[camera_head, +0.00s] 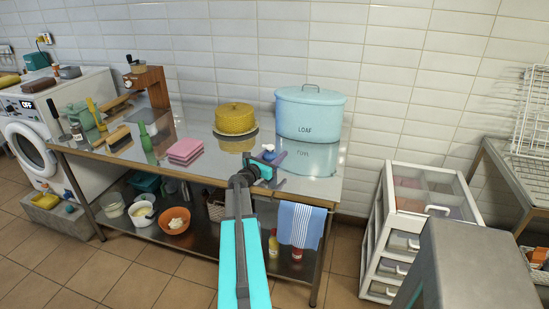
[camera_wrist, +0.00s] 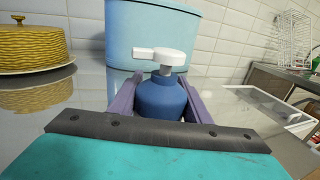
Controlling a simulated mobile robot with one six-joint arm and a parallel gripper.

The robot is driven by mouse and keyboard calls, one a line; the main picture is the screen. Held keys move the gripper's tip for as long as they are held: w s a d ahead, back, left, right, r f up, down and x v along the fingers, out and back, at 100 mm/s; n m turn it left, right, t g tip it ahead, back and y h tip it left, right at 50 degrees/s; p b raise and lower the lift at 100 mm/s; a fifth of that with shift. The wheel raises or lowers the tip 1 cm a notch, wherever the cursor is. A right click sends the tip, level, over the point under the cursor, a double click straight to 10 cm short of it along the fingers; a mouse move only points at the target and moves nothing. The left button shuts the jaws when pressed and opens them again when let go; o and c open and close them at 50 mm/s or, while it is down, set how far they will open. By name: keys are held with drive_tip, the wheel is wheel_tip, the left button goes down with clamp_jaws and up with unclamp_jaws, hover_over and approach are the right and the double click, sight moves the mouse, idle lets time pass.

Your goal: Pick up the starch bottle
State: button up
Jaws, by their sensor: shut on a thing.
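The starch bottle, a blue bottle (camera_wrist: 162,98) with a white pump top (camera_wrist: 160,56), stands upright between the two purple fingers of my gripper (camera_wrist: 166,84) in the wrist view. The fingers are shut on its sides. In the head view the bottle (camera_head: 268,156) shows small at my gripper (camera_head: 266,169), over the right part of the steel table (camera_head: 205,170). Its lower part is hidden by my gripper, and I cannot tell whether it touches the tabletop.
A pale blue LOAF tin (camera_head: 310,115) stands just behind the bottle. A yellow domed dish (camera_head: 236,119) and pink stacked cloths (camera_head: 185,151) are to the left. A striped towel (camera_head: 301,224) hangs at the front edge. A white drawer unit (camera_head: 425,190) stands right of the table.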

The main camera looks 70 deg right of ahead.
sight(272, 151)
drive_tip(key=shift+r, duration=0.55)
drive_tip(key=shift+a+r+b, duration=0.3)
drive_tip(key=shift+r, duration=0.25)
drive_tip(key=shift+a+r+b, duration=0.25)
drive_tip(key=shift+r, duration=0.25)
drive_tip(key=s+r+b+v, duration=0.1)
drive_tip(key=b+v, duration=0.1)
drive_tip(key=v, duration=1.2)
drive_tip(key=shift+s+a+r+b, duration=0.25)
drive_tip(key=shift+a+b, duration=0.15)
drive_tip(key=shift+a, duration=0.2)
